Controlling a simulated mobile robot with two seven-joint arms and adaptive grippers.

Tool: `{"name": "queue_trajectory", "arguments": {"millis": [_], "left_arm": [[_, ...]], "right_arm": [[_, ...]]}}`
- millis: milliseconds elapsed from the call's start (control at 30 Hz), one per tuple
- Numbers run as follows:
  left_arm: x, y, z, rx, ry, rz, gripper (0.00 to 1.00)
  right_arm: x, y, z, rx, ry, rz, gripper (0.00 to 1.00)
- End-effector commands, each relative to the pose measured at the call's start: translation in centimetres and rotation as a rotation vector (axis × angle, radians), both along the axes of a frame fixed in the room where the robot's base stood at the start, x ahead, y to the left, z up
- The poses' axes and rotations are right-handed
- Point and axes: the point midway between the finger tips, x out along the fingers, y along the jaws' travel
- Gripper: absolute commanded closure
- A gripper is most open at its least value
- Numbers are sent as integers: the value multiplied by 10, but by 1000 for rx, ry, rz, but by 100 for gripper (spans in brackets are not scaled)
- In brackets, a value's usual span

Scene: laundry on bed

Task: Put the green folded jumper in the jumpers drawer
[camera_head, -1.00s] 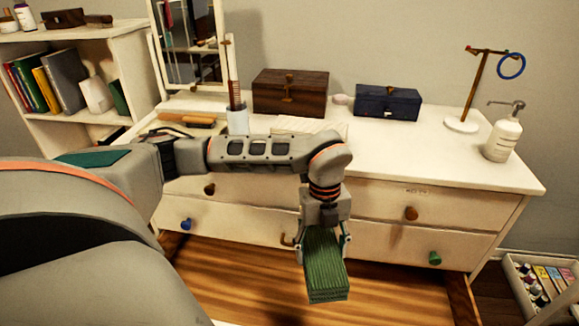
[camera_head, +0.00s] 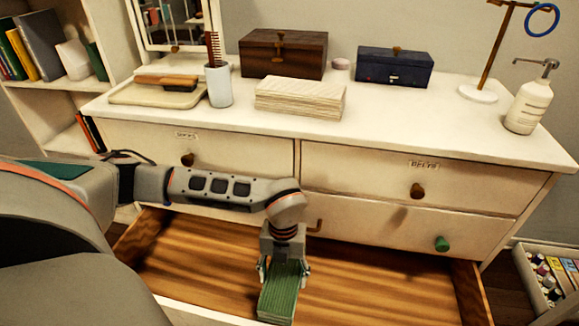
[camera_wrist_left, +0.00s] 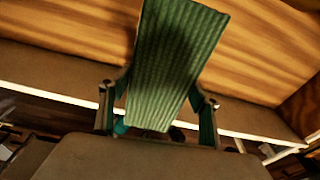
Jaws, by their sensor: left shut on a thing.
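The green folded jumper (camera_head: 279,292) hangs from my left gripper (camera_head: 283,268), which is shut on it. The jumper also shows in the left wrist view (camera_wrist_left: 172,62), between the two fingers. In the head view it is over the open bottom drawer (camera_head: 390,290), which has a bare wooden floor. I cannot tell whether the jumper touches that floor. The drawer looks empty where I see it. Any label on this drawer is out of sight. My right gripper is not in view.
The dresser top (camera_head: 420,130) holds a wooden box (camera_head: 283,55), a blue box (camera_head: 394,68), a stack of paper (camera_head: 301,97), a cup with a comb (camera_head: 219,85) and a pump bottle (camera_head: 530,100). The drawers above, one labelled belts (camera_head: 424,165), are shut. A crate (camera_head: 528,285) stands at the right.

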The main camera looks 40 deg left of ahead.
Motion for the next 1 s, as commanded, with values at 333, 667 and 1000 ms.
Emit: {"name": "queue_trajectory", "arguments": {"millis": [333, 667, 1000], "left_arm": [[-1, 0, -29, 0, 2, 1, 68], [0, 0, -72, -1, 0, 0, 68], [2, 0, -72, 0, -5, 0, 68]], "right_arm": [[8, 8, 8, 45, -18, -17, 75], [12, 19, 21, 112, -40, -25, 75], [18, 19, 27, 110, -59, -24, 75]]}}
